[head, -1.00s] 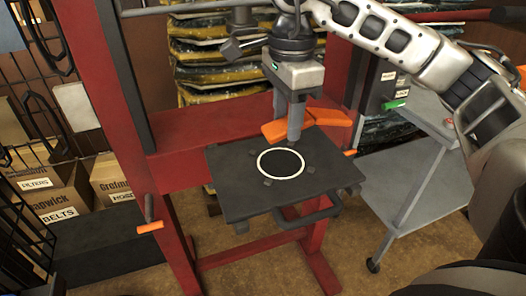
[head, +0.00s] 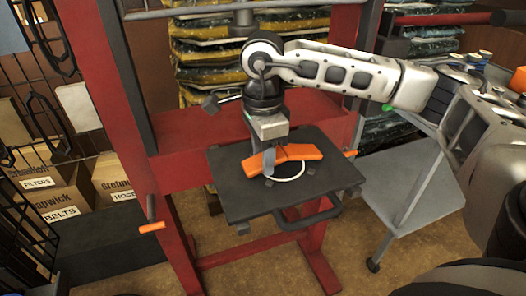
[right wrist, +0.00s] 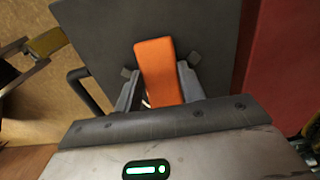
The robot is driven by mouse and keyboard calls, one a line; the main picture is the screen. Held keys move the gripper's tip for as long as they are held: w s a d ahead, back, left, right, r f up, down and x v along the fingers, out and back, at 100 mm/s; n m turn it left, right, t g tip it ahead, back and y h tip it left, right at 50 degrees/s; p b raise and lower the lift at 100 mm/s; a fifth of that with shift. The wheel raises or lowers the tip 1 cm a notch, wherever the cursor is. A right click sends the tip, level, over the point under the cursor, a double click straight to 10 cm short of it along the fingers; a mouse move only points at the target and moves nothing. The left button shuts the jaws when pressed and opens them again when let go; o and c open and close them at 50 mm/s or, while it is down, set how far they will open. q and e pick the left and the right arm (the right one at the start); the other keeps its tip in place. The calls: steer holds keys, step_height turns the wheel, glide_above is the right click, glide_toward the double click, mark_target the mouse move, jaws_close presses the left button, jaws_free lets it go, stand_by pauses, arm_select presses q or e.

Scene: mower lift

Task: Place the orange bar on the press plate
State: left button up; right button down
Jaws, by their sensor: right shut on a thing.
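The orange bar (head: 302,152) is in my right gripper (head: 269,160), over the dark press plate (head: 235,198). The plate has a white ring (head: 291,177) marked on it, and the bar and gripper cover part of that ring. In the right wrist view the bar (right wrist: 155,68) sits between the two fingers of my right gripper (right wrist: 157,90), with the plate (right wrist: 110,30) behind it. The gripper is shut on the bar. I cannot tell whether the bar touches the plate or hangs just above it. My left gripper is not in view.
The red press frame (head: 170,125) stands around the plate, with its upright close on the left. A grey cart (head: 400,185) stands to the right. Cardboard boxes (head: 60,200) sit on a shelf at the left. Stacked bags (head: 215,70) are behind the press.

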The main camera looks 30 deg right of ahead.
steer(key=shift+f, duration=0.2)
steer(key=c, duration=1.3)
jaws_free()
steer(key=shift+f+b, duration=0.1)
steer(key=shift+b, duration=0.25)
steer(key=o, duration=0.4)
steer(key=shift+o, duration=0.2)
steer(key=shift+r+p, duration=0.25)
steer(key=shift+p, duration=0.05)
steer(key=shift+r, duration=0.25)
step_height(320, 180, up, 12)
steer(key=shift+f, duration=0.2)
